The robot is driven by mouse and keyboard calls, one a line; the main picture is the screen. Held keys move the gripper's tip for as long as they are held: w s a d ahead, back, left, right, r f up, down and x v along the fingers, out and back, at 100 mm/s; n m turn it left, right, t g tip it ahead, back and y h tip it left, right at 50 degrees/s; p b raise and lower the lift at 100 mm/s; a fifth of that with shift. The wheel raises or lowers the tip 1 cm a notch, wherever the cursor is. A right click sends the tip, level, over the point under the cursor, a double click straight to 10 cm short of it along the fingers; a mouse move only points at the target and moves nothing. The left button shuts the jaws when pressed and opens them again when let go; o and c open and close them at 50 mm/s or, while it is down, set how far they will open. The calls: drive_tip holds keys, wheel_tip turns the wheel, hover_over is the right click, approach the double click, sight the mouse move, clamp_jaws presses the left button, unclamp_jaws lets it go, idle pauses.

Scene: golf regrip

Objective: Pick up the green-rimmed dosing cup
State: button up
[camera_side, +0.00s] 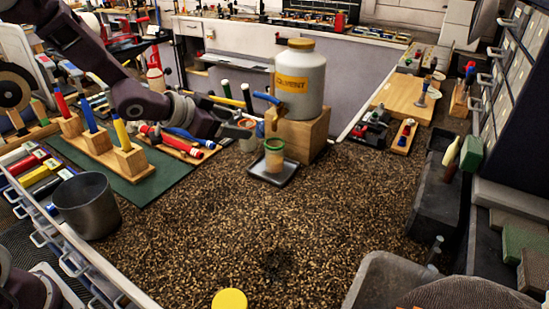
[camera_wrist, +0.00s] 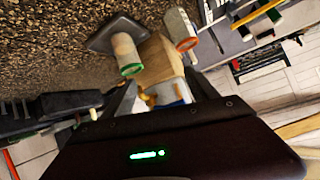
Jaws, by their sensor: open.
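The green-rimmed dosing cup (camera_side: 274,157) stands upright on a small dark square tray (camera_side: 285,178), in front of the wooden block under the solvent jug. In the wrist view the cup (camera_wrist: 127,58) shows beyond my fingers, left of centre, with its green rim towards the camera. The exact gap to the cup is hard to judge.
An orange-rimmed cup (camera_wrist: 182,30) stands close by. Open granular surface lies in front.

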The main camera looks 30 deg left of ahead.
sight(267, 151)
drive_tip(key=d+f+h, duration=0.1)
drive_tip(key=f, duration=0.1)
drive_tip(key=w+d+f+h, duration=0.1)
drive_tip(key=f+h, duration=0.1)
drive_tip(key=w+d+f+m+h, duration=0.1)
drive_tip(key=f, duration=0.1)
drive_tip(key=shift+d+f, duration=0.35)
drive_tip(key=shift+f, duration=0.05)
drive_tip(key=shift+h, duration=0.3)
drive_tip(key=x, duration=0.6)
drive_tip(key=shift+s+d+f, duration=0.3)
drive_tip(key=shift+d+f, duration=0.05)
drive_tip(key=shift+d, duration=0.1)
drive_tip(key=shift+w+d+f, duration=0.15)
drive_tip(key=shift+w, duration=0.2)
clamp_jaws()
drive_tip(key=shift+r, duration=0.25)
drive_tip(key=shift+s+r, duration=0.55)
drive_tip(key=shift+s, duration=0.05)
drive_tip(key=s, duration=1.6)
drive_tip(key=shift+f, duration=0.2)
drive_tip(key=shift+s+r, duration=0.2)
drive_tip(key=shift+s, duration=0.25)
drive_tip(key=shift+w, duration=0.1)
